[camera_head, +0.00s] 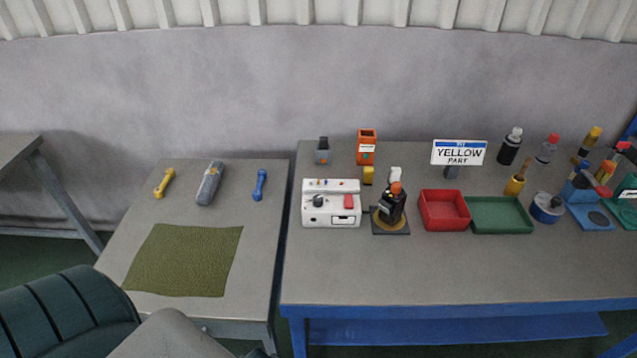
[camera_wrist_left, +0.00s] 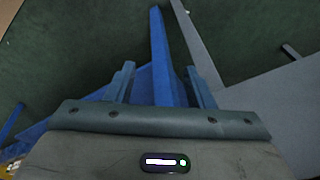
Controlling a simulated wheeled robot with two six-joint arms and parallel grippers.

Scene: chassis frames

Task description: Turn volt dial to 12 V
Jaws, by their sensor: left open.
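A white box-shaped power unit (camera_head: 310,218) stands on the right-hand table in the head view. A dark round dial (camera_head: 318,200) sits on its face, with a red button or switch (camera_head: 348,201) to its right. The dial's setting and any volt marks are too small to read. My left gripper (camera_wrist_left: 163,88) shows in the left wrist view, its two fingers apart with nothing held between them. It is away from the unit, over the floor and table-frame area. My right gripper is not in view.
A black device with an orange top (camera_head: 391,205) stands close right of the unit. Red (camera_head: 443,226) and green (camera_head: 500,229) trays lie further right, with a "YELLOW PART" sign (camera_head: 459,152) behind. The blue table's front strip is clear. The left table holds a green mat (camera_head: 185,259).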

